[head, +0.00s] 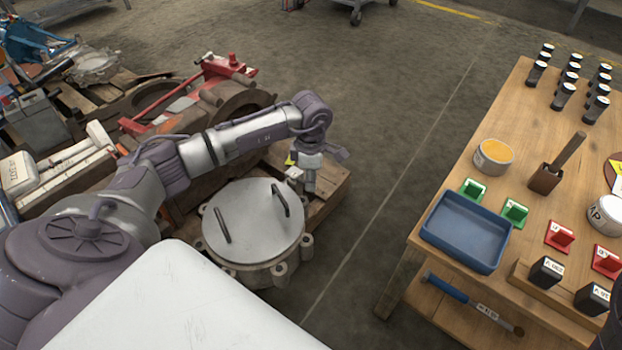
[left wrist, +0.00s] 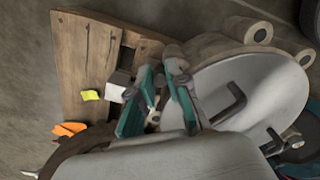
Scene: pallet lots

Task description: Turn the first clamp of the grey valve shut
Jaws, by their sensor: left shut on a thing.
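The grey valve (head: 255,222) is a round body with a flat grey lid, two dark bar handles on top and several lugs around its rim. It stands on the floor side of a wooden pallet. My left gripper (head: 309,186) is at the valve's far right rim, pointing down. In the left wrist view its teal fingers (left wrist: 163,78) are shut on a small grey clamp at the rim, mostly hidden between them. The lid (left wrist: 255,92) shows to the right of the fingers. My right gripper is in neither view.
Scrap and a red tool (head: 160,108) lie to the left. A workbench (head: 440,208) with a blue tray (head: 466,232) stands right; bare floor lies between.

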